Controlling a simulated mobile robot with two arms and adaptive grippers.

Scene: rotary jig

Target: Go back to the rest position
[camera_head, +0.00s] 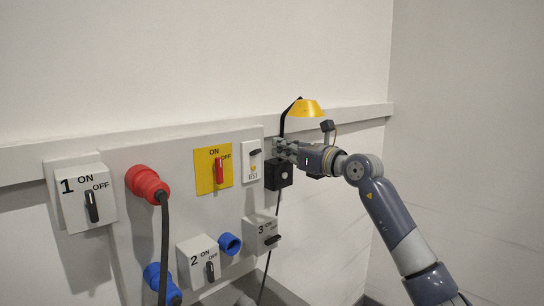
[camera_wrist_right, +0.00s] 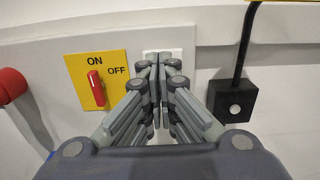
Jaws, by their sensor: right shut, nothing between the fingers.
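My right gripper (camera_head: 280,150) is at the right part of the wall panel, in front of the white switch plate (camera_head: 252,161) with a dark lever. In the right wrist view my right gripper (camera_wrist_right: 161,68) is shut, its fingers together with nothing between them. The fingers cover most of the white plate (camera_wrist_right: 177,53) there, so I cannot tell whether they touch it. My left gripper is not in view.
A yellow plate with a red switch (camera_head: 219,170) and a red plug (camera_head: 148,184) with a cable are to the left. A black box (camera_head: 279,174) sits just below the gripper, under a yellow lamp (camera_head: 306,108). Free room lies right.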

